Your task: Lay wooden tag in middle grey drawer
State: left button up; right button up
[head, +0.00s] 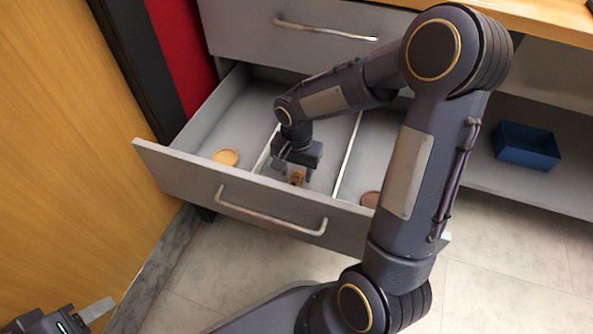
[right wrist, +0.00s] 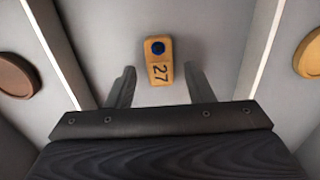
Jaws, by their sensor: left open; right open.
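The wooden tag (right wrist: 159,62), tan with a blue dot and the number 27, lies in the middle compartment of the open grey drawer (head: 240,196). In the head view the tag (head: 297,178) shows just below my right gripper (head: 296,166). My right gripper (right wrist: 160,88) is open, its fingers apart on either side of the tag's near end, not closed on it. Whether the fingers touch the drawer floor I cannot tell. My left gripper (head: 80,318) is open at the bottom left corner, away from the drawer and partly cut off.
A yellow disc (head: 226,157) lies in the left compartment and a brown disc (head: 370,199) in the right one. Thin dividers (head: 347,155) flank the middle compartment. A shut drawer (head: 250,30) is above. A blue box (head: 526,146) sits on the shelf at right.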

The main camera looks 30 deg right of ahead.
aim_at(296, 177)
notch_tip(296, 177, up, 10)
jog(key=p, duration=0.4)
jog(key=s+a+r+n+t+y, duration=0.1)
jog(key=s+r+n, duration=0.1)
jog(key=s, duration=0.3)
jog(key=s+a+r+n+t+y, duration=0.1)
jog(key=s+r+n+t, duration=0.1)
jog(key=s, duration=0.3)
jog(key=s+a+r+n+t+y, duration=0.1)
jog(key=s+r+n+t, duration=0.1)
jog(key=s, duration=0.4)
jog(key=shift+s+a+r+n, duration=0.15)
jog(key=shift+r+n, duration=0.2)
jog(key=shift+r, duration=0.3)
jog(key=shift+w+a+r+n, duration=0.15)
jog(key=shift+r+n, duration=0.2)
jog(key=shift+r, duration=0.3)
jog(key=shift+s+a+f+n+t+y, duration=0.1)
jog(key=shift+s+a+n+t+y, duration=0.05)
jog(key=shift+s+a+n+y, duration=0.15)
jog(key=shift+s+a+n+t+y, duration=0.1)
jog(key=shift+s+n+t, duration=0.1)
jog(key=shift+s, duration=0.15)
